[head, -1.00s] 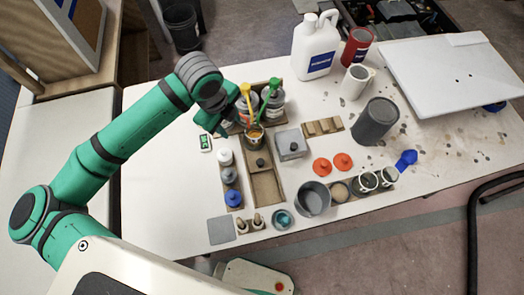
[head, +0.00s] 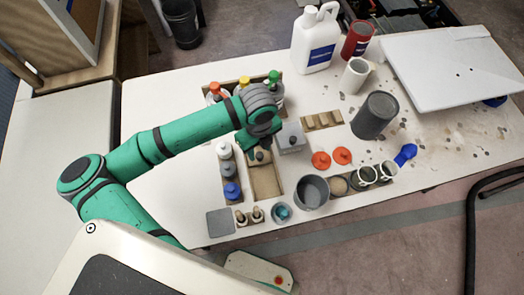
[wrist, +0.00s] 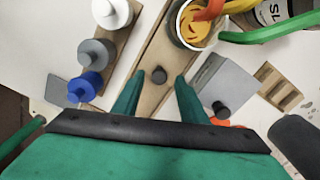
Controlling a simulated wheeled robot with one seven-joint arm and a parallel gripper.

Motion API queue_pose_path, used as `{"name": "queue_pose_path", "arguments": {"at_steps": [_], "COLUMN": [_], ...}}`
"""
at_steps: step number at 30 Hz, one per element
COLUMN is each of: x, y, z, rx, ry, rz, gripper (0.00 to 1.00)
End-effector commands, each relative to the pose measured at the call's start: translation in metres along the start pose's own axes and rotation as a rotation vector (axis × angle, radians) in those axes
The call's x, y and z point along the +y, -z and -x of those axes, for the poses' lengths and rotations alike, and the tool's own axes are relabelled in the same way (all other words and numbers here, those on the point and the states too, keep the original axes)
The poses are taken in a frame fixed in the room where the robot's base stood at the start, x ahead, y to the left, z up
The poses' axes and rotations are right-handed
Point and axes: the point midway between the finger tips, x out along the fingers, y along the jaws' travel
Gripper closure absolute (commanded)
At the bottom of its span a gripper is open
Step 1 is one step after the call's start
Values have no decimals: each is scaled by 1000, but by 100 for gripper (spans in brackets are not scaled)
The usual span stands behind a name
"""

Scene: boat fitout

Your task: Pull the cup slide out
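The cup slide is a long wooden tray (head: 265,183) with a small dark knob (wrist: 159,75) on it. In the wrist view a cup (wrist: 176,27) with orange-yellow contents stands at the slide's far end, under the coloured spouts. In the head view my arm hides the cup. My gripper (wrist: 160,80) is open over the slide, one finger on each side of the knob in the wrist view. I cannot tell whether the fingertips are down at knob height. Nothing is held. In the head view my gripper (head: 258,147) partly covers the knob.
Spouted bottles with red, yellow and green tops (head: 244,82) stand behind. Small capped bottles (head: 231,190) line the slide's left. A grey block with a knob (head: 291,138) is close on the right. A grey pot (head: 311,193) stands front right. The slide's near end faces the front table edge.

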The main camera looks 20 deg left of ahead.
Motion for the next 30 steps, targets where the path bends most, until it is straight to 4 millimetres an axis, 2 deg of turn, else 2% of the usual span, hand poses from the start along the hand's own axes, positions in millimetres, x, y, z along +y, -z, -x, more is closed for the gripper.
{"name": "queue_pose_path", "arguments": {"at_steps": [6,16,21,26,30], "x": [0,0,0,-1,-2], "y": [0,0,0,1,16], "z": [-18,-21,-21,-21,-21], "rx": [0,0,-1,-1,2], "ry": [0,0,0,2,4], "rz": [0,-1,-1,-1,-6], "gripper": [61,61,100,100,100]}}
